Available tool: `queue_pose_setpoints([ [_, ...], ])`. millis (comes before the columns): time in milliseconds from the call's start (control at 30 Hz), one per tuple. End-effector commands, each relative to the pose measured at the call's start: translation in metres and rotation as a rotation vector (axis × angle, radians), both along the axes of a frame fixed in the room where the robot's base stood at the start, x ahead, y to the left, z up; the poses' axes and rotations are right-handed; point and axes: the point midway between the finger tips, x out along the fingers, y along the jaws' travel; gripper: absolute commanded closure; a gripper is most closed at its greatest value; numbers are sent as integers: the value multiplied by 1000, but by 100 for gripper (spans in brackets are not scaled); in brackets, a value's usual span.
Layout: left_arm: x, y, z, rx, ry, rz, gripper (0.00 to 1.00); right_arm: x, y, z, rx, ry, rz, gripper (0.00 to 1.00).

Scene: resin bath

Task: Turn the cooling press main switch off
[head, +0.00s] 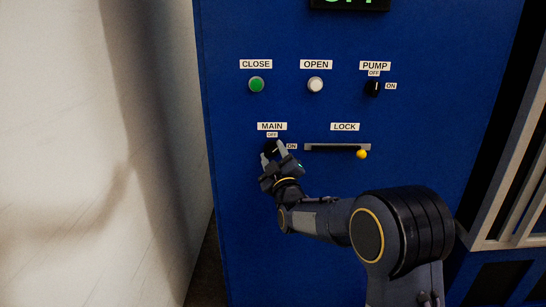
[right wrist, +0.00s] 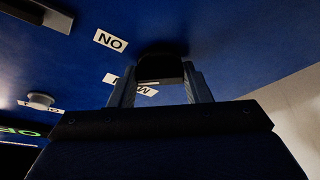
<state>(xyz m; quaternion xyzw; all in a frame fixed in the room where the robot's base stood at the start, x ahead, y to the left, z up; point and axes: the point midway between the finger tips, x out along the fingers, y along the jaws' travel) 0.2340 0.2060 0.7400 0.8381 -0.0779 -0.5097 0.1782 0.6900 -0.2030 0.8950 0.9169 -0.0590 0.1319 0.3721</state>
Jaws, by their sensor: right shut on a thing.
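The main switch (head: 271,147) is a black rotary knob on the blue panel, under the MAIN label (head: 272,127), with OFF marked above it and ON to its right. My right gripper (head: 273,152) is at the knob and partly covers it in the head view. In the right wrist view the knob (right wrist: 161,70) sits between the two fingers of my right gripper (right wrist: 160,86), which are shut on it. The pointer's exact direction is hard to tell behind the fingers. My left gripper is not in view.
A green CLOSE button (head: 256,84), a white OPEN button (head: 315,84) and a black PUMP knob (head: 374,88) are above. The LOCK slot (head: 330,147) with a yellow knob (head: 362,154) is to the right. A pale wall (head: 90,150) stands at left.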

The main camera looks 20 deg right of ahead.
Motion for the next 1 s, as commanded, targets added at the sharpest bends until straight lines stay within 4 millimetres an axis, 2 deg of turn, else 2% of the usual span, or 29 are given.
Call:
queue_pose_setpoints([
  [600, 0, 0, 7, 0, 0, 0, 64, -1, -2, 4, -548, 160, 0, 79],
  [1000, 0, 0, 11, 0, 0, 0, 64, -1, -2, 4, -770, 224, 1, 79],
])
